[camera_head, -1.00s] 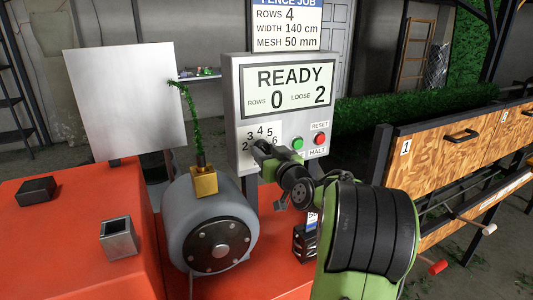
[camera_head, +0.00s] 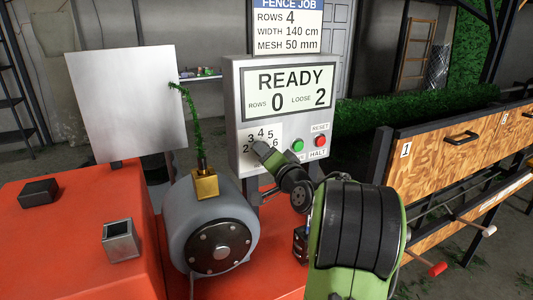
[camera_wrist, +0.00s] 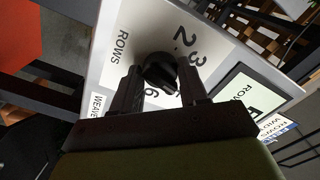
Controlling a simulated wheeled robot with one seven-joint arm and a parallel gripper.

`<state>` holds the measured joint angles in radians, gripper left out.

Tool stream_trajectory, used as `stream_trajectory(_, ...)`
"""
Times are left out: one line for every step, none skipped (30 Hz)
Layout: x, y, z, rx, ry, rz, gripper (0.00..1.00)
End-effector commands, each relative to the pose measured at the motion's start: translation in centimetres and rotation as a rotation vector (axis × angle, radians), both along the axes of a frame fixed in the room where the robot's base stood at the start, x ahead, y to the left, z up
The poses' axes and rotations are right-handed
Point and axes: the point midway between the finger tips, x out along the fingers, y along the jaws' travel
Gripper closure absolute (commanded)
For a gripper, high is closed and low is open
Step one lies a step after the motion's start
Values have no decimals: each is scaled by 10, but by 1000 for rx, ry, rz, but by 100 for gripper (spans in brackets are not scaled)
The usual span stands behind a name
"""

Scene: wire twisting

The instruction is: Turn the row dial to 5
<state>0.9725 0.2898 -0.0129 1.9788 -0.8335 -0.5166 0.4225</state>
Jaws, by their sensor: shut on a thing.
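The row dial (camera_wrist: 160,72) is a black round knob on a pale plate with numbers around it on the grey control box (camera_head: 233,122). In the wrist view it sits between the two fingers of my gripper (camera_wrist: 160,84), which are shut on it. The numbers 2, 3 and 6 show near the knob; other numbers and the exact pointer setting are hidden or too dark to tell. In the head view my arm covers the dial, with the numbers 3, 4, 5 and 6 showing above it. The screen (camera_head: 290,89) reads READY, rows 0, loose 2.
A green button (camera_head: 298,145) and a red button (camera_head: 320,141) sit right of the dial, close to my gripper. A grey motor drum (camera_head: 212,225) with a brass block (camera_head: 205,184) stands left on the red table (camera_head: 75,240). A sign (camera_head: 288,27) reads rows 4.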

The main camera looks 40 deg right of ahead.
Motion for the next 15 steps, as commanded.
stream_trajectory(0, 0, 1, 42, -11, -1, 87)
stream_trajectory(0, 0, 1, 67, -18, -1, 87)
stream_trajectory(0, 0, 1, 100, -29, -1, 87)
stream_trajectory(0, 0, 1, 125, -35, 0, 87)
stream_trajectory(0, 0, 2, 149, -43, -1, 87)
stream_trajectory(0, 0, 2, 180, -52, -1, 87)
stream_trajectory(0, 0, 2, 202, -58, -1, 87)
stream_trajectory(0, 0, 1, 223, -64, -1, 87)
stream_trajectory(0, 0, 1, 250, -72, -1, 87)
stream_trajectory(0, 0, 1, 268, -77, -1, 87)
stream_trajectory(0, 0, 1, 287, -82, -2, 87)
stream_trajectory(0, 0, 1, 309, -88, -2, 87)
stream_trajectory(0, 0, 1, 324, -93, -2, 87)
stream_trajectory(0, 0, 1, 338, -97, -2, 87)
stream_trajectory(0, 0, 1, 355, -103, -1, 87)
